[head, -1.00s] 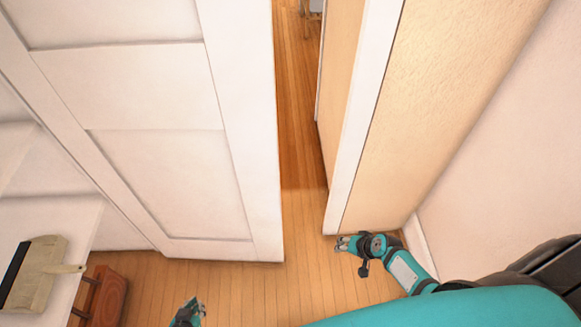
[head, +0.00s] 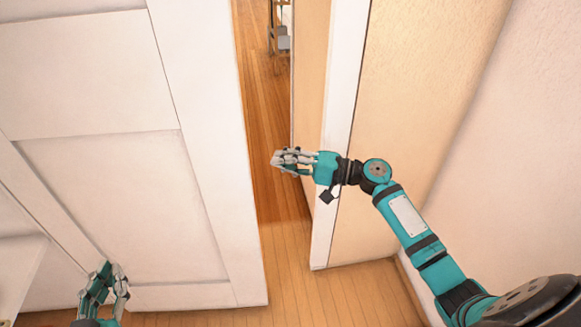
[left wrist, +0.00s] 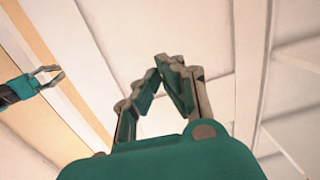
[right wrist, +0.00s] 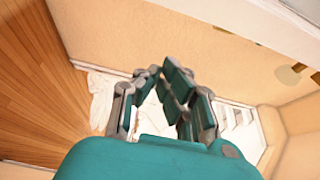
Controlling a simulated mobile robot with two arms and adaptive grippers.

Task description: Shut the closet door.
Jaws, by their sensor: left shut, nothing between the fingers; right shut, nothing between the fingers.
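The white panelled closet door (head: 105,195) fills the left of the head view and stands open, angled out from the white shelf at lower left. My left gripper (head: 112,270) is shut and empty, in front of the door's lower panel in the picture. In the left wrist view its fingertips (left wrist: 168,62) point at the white panelled surface; I cannot tell whether they touch. My right gripper (head: 280,159) is shut and empty, over the gap right of the door's free edge. It also shows in the right wrist view (right wrist: 160,70). No door handle shows.
A white shelf (head: 18,275) is at lower left. A white door frame (head: 343,130) and beige wall (head: 420,110) stand right of the gap. Wooden floor (head: 255,120) runs through the gap. Grey furniture (head: 280,38) stands far beyond.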

